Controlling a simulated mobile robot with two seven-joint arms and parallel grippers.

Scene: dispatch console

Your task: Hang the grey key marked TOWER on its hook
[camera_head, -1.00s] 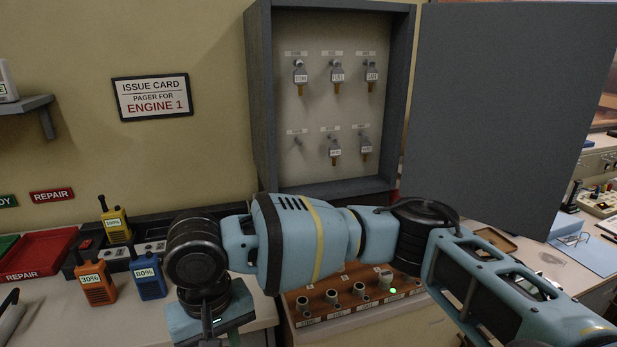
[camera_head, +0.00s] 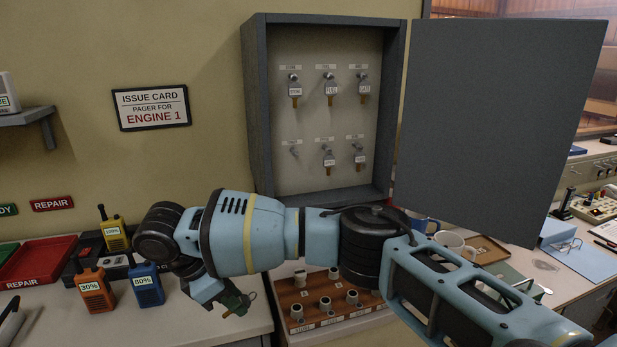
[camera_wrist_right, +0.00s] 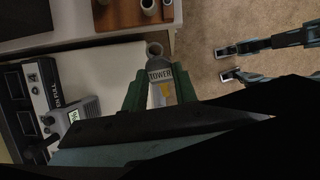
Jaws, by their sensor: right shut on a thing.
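The grey key marked TOWER (camera_wrist_right: 160,75) is between the green fingers of my right gripper (camera_wrist_right: 160,92) in the right wrist view, its ring standing out beyond the fingertips. In the head view my right gripper (camera_head: 238,303) is shut on the key, low over the counter, below and left of the key cabinet (camera_head: 258,110). The cabinet is open. Its lower-left hook (camera_head: 295,152) is bare; the other hooks hold grey keys such as the top-left key (camera_head: 294,88). The hook labels are too small to read. My left gripper is not seen.
The open cabinet door (camera_head: 500,130) stands out to the right. An orange radio (camera_head: 93,290), a blue radio (camera_head: 147,285) and a yellow radio (camera_head: 113,234) stand at the left. A white mug (camera_head: 452,243) is behind my arm.

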